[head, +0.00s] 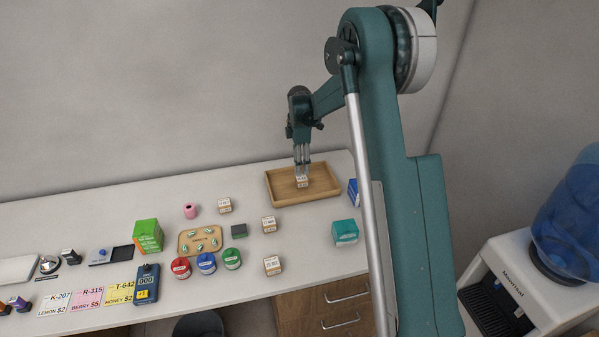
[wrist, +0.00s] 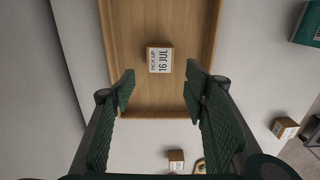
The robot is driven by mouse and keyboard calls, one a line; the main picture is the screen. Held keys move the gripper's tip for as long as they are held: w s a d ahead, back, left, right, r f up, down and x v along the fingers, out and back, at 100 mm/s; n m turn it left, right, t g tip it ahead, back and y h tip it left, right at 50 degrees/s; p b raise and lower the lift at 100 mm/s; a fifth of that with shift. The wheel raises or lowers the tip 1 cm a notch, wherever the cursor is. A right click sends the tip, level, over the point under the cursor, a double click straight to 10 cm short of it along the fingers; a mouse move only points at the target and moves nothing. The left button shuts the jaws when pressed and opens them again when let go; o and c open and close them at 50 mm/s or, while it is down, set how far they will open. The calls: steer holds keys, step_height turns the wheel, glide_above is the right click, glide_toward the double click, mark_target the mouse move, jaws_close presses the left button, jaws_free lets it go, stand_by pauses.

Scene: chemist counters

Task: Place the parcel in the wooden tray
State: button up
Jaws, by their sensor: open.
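The parcel (head: 302,183) is a small brown box with a white label. It sits inside the wooden tray (head: 325,199) at the back right of the counter. In the wrist view the parcel (wrist: 159,60) rests on the tray floor (wrist: 128,28), its label reading "PICK UP 16 JUL". My gripper (head: 302,168) is just above the parcel in the head view. In the wrist view my gripper (wrist: 160,85) is open, with its fingers apart and nothing between the tips; the parcel lies beyond them.
Similar labelled boxes (head: 268,224) stand on the counter in front of the tray. A teal box (head: 345,232) and a blue box (head: 353,192) stand to its right. A green box (head: 148,235), several round tins (head: 206,263) and a small wooden board (head: 186,246) are farther left.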

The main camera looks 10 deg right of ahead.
steer(key=shift+r, duration=1.8)
steer(key=s+a+r+m+t, duration=0.25)
steer(key=s+r+m, duration=0.65)
steer(key=s+r, duration=1.4)
steer(key=s+f+m+t, duration=0.2)
steer(key=s+m, duration=0.2)
steer(key=s, duration=1)
steer(key=s+f+m+t, duration=0.2)
steer(key=s+m, duration=0.3)
steer(key=s, duration=1)
steer(key=shift+a+f+t, duration=0.2)
steer(key=shift+a+t, duration=0.1)
steer(key=shift+t, duration=0.05)
